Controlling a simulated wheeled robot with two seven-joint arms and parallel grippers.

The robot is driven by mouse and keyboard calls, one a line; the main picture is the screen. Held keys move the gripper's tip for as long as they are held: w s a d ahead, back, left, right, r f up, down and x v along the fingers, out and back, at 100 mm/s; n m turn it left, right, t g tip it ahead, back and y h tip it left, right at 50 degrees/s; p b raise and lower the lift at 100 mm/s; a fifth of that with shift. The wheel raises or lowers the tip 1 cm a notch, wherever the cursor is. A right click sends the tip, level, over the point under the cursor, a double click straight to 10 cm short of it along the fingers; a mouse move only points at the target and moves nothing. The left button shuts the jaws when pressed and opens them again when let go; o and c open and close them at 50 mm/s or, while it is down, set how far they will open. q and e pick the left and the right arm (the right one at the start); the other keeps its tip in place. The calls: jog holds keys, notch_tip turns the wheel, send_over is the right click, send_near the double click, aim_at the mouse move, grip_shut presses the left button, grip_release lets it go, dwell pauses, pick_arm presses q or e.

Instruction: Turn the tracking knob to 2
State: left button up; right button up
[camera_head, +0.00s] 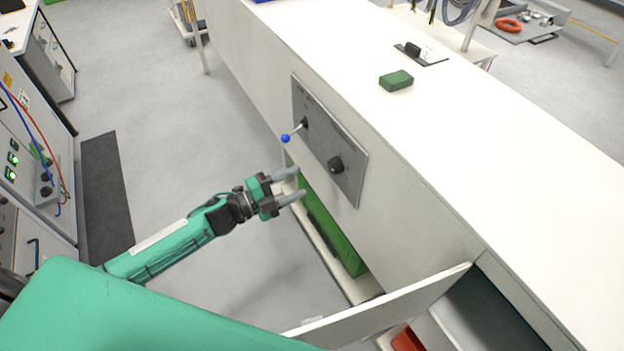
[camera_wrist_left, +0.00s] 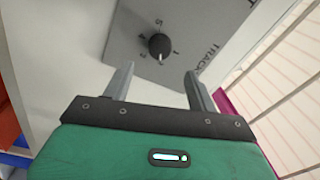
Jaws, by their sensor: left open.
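The tracking knob (camera_head: 335,164) is a black round knob on a grey panel (camera_head: 318,140) on the side of the long white bench. In the left wrist view the knob (camera_wrist_left: 159,46) has a pale pointer mark on its lower side, with small digits around it and lettering reading "TRACK" beside it. Which digit the mark points at is too small to tell. My left gripper (camera_head: 294,184) is open and empty, to the left of the knob and apart from it. In the left wrist view its two fingers (camera_wrist_left: 158,88) stand either side below the knob. My right gripper is not in view.
A lever with a blue ball (camera_head: 285,138) sticks out from the same panel. An open drawer or door (camera_head: 390,308) juts out below right. A green block (camera_head: 396,80) lies on the bench top (camera_head: 440,150).

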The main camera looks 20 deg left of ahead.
pick_arm(q)
jog(key=shift+b+v, duration=0.6)
jog(key=shift+v, duration=1.75)
jog(key=shift+w, duration=0.1)
jog(key=s+a+f+n+g+y, duration=0.15)
jog(key=a+f+n+y, duration=0.3)
jog(key=f, duration=0.65)
jog(key=s+a+f+n+y, duration=0.3)
jog(key=f+n, duration=0.2)
jog(key=f, duration=0.7)
jog(key=s+a+f+n+y, duration=0.2)
jog(key=a+f+n+y, duration=0.2)
jog(key=f, duration=0.7)
jog(key=s+d+f+n+g, duration=0.2)
jog(key=s+f, duration=0.5)
jog(key=s, duration=0.5)
jog(key=s+d+f+n+g+y, duration=0.1)
jog(key=s+d+f+n+g, duration=0.2)
jog(key=s, duration=1)
jog(key=s+d+f+n+g+y, duration=0.1)
jog(key=s+d+f+n+g, duration=0.2)
jog(key=s+f, duration=0.9)
jog(key=shift+s+f+g, duration=0.3)
jog(key=shift+f+g, duration=0.4)
jog(key=shift+g, duration=0.55)
jog(key=shift+d, duration=0.1)
